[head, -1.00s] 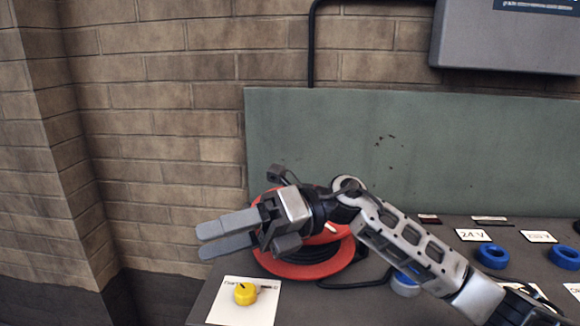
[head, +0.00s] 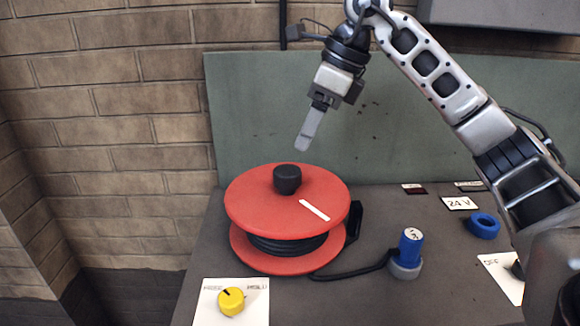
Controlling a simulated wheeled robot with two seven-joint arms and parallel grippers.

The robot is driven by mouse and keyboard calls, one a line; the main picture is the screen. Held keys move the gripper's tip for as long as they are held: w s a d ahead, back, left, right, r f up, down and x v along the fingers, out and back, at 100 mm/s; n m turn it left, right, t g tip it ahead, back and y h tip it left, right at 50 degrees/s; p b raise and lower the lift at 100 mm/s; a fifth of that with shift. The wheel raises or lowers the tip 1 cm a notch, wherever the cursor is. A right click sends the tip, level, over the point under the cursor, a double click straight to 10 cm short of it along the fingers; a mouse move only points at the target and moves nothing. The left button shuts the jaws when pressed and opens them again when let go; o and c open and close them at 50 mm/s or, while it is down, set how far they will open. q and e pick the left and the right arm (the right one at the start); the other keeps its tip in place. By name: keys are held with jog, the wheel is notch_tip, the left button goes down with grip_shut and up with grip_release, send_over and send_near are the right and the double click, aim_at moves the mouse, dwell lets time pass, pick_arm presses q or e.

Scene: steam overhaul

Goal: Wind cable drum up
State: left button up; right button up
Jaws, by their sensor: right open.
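The cable drum (head: 250,204) is red and lies flat on the grey bench, with black cable (head: 285,244) wound between its two discs. A black knob (head: 287,179) stands up from its top disc, and a white stripe marks the disc to the knob's right. From the drum a black cable runs right to a blue plug (head: 411,246) standing upright in a grey ring. My right gripper (head: 306,143) is open and empty, pointing down, above and slightly right of the knob and apart from it. Its fingers overlap in this view. My left gripper is out of view.
A yellow knob (head: 231,301) on a white plate sits at the bench's front left. A blue ring (head: 484,226) and a 24 V label (head: 459,203) are at the right. A green panel (head: 245,110) stands behind the bench.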

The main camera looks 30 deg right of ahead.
aim_at(287, 170)
jog(key=x, duration=0.9)
jog(key=c, duration=1.3)
jog(key=shift+r, duration=0.1)
jog(key=shift+c, duration=0.4)
